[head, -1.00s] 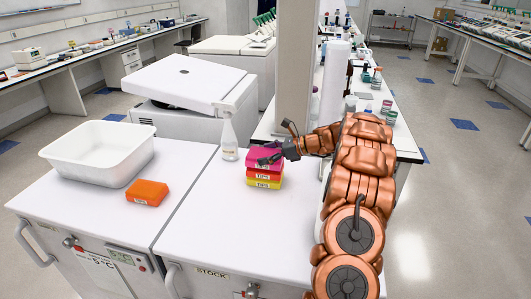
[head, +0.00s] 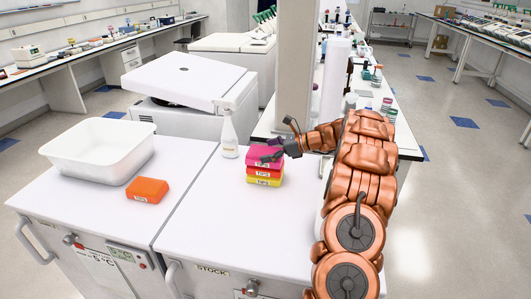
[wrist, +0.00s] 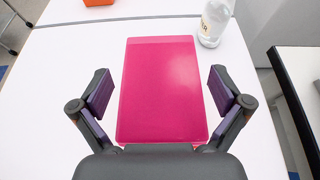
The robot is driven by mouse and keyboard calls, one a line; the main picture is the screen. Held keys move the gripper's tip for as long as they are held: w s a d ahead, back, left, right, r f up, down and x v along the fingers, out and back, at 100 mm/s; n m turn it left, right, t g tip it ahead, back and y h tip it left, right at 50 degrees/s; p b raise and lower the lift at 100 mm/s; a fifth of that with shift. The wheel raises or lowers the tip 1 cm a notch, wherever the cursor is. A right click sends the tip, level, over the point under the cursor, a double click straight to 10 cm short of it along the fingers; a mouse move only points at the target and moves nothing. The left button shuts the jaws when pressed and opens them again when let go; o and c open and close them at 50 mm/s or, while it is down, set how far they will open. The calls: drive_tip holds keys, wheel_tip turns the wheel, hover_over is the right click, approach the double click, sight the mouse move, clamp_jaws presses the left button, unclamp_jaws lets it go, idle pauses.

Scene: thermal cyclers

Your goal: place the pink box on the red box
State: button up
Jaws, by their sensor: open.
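The pink box (head: 261,157) lies on top of a stack on the right-hand white counter. The red box (head: 264,173) is directly under it, and a yellow box (head: 264,182) is at the bottom. My gripper (head: 275,151) is at the stack, close to the pink box. In the wrist view the pink box (wrist: 163,90) fills the middle between the two open fingers (wrist: 162,95), with a gap on each side. The red box is almost wholly hidden beneath it in that view.
A clear bottle (head: 229,137) stands just behind the stack. An orange box (head: 148,190) and a white bin (head: 143,149) are on the left-hand counter. The counter in front of the stack is clear. A pillar (head: 295,65) rises behind.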

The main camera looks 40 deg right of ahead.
drive_tip(key=b+v, duration=0.2)
drive_tip(key=v, duration=0.9)
drive_tip(key=shift+r, duration=0.15)
drive_tip(key=a+r+n+g, duration=0.3)
drive_tip(key=a+n+g, duration=0.25)
drive_tip(key=a, duration=1.35)
drive_tip(key=s+a+n+g+h, duration=0.1)
drive_tip(key=s+a+n+g, duration=0.1)
drive_tip(key=s+a+n, duration=0.35)
drive_tip(key=s+a+n+g, duration=0.1)
drive_tip(key=s+a+n, duration=0.15)
drive_tip(key=a, duration=0.55)
drive_tip(key=s+a+f+n+g+h, duration=0.1)
drive_tip(key=s+a+n+h, duration=0.2)
drive_tip(key=s, duration=0.4)
drive_tip(key=s+a+f+n+g+h, duration=0.1)
drive_tip(key=s+a+f+n+g, duration=0.15)
drive_tip(key=s+a, duration=0.35)
drive_tip(key=s+d+f+n+h, duration=0.1)
drive_tip(key=s+n, duration=0.3)
drive_tip(key=s, duration=0.4)
drive_tip(key=s+d+f+n+h, duration=0.2)
drive_tip(key=s+n+h, duration=0.1)
drive_tip(key=s, duration=0.5)
drive_tip(key=shift+d+n, duration=0.2)
drive_tip(key=shift+n, duration=0.6)
drive_tip(key=shift+r+p, duration=0.8)
